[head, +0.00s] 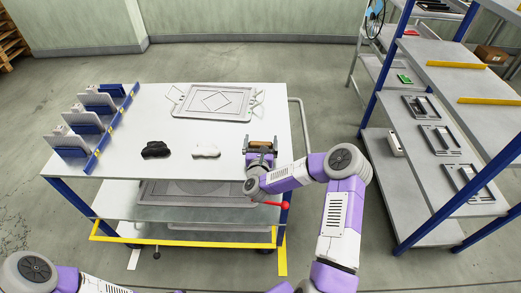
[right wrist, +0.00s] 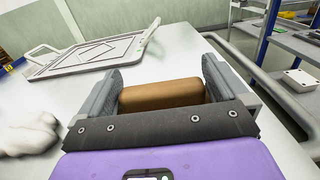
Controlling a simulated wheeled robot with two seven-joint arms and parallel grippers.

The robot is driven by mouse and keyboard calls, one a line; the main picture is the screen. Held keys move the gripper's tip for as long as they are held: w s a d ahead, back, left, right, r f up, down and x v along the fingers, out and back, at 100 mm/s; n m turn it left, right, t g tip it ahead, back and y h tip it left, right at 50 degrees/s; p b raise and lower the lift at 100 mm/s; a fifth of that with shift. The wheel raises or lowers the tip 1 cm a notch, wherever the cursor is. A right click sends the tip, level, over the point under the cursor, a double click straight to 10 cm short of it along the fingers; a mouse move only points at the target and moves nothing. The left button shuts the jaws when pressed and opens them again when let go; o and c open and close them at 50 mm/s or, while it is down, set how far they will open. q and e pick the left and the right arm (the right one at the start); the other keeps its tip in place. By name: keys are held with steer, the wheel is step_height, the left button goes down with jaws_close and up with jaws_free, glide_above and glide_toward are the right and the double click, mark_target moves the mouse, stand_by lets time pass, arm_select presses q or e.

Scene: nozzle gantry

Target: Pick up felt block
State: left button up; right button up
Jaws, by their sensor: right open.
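The felt block is a brown block with rounded edges; it lies on the white table (head: 140,118) near the right edge and shows in the head view (head: 262,144). In the right wrist view the felt block (right wrist: 162,94) sits between the two grey fingers. My right gripper (head: 261,147) is open around it, with a finger on either side. A small gap shows at the right finger; contact at the left finger is hard to tell. My left gripper is not in view; only part of my left arm shows at the lower left.
A black cloth-like item (head: 155,150) and a white one (head: 206,151) lie mid-table. A grey frame with a diamond outline (head: 213,101) lies at the back. Metal shelves (head: 430,150) stand to the right.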

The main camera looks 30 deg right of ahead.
steer(key=shift+w+d, duration=0.2)
steer(key=shift+w, duration=0.15)
steer(key=shift+c, duration=0.3)
steer(key=shift+r, duration=0.1)
steer(key=c, duration=0.7)
